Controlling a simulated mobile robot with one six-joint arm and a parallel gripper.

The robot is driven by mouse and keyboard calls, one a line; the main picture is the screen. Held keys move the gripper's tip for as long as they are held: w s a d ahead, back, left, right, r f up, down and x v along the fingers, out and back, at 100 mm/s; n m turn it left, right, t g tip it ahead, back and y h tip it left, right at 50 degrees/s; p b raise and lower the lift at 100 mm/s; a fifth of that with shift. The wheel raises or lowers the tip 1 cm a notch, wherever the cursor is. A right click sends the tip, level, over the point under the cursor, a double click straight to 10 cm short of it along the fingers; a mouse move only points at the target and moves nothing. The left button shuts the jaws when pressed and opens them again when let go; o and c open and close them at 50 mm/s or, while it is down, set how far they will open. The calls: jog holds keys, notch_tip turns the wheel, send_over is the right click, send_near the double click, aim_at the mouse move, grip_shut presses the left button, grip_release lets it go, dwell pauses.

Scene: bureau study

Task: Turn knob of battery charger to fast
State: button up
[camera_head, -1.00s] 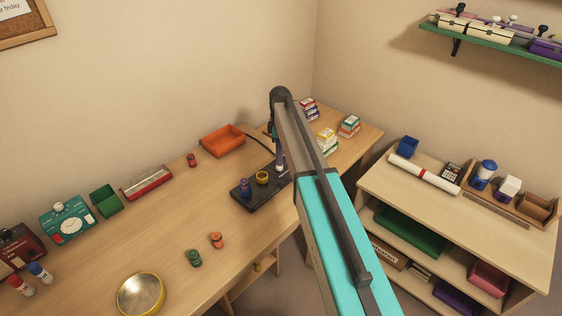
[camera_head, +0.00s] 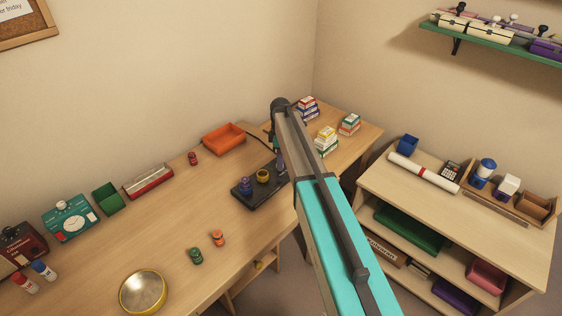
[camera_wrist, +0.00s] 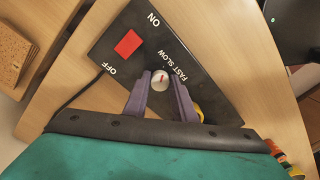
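The battery charger (camera_head: 268,195) is a black slab on the long wooden desk. In the wrist view its black face (camera_wrist: 115,68) carries a red switch (camera_wrist: 127,43) between ON and OFF, and the words FAST and SLOW. The small white round knob (camera_wrist: 160,80) has a red mark and sits close to these words. My gripper (camera_wrist: 161,76) has its two purple fingers on either side of the knob, with narrow gaps showing. In the head view my gripper (camera_head: 280,162) is over the charger's right part, and my arm hides the knob.
A purple piece (camera_head: 245,186) and a yellow cup-like piece (camera_head: 262,176) stand on the charger. An orange tray (camera_head: 223,138) is behind it, and stacked boxes (camera_head: 326,139) stand right. Green (camera_head: 196,256) and orange (camera_head: 217,238) small items lie in front.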

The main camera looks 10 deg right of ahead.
jog(key=c, duration=0.3)
jog(key=shift+c, duration=0.2)
jog(key=shift+m, duration=0.5)
jog(key=m+b, duration=0.1)
jog(key=m, duration=0.2)
jog(key=shift+s+m+b, duration=0.1)
jog(key=shift+m+b, duration=0.2)
jog(key=m+b, duration=0.1)
jog(key=m, duration=0.3)
jog(key=shift+m+b, duration=0.3)
jog(key=shift+m, duration=1.4)
jog(key=o, duration=1)
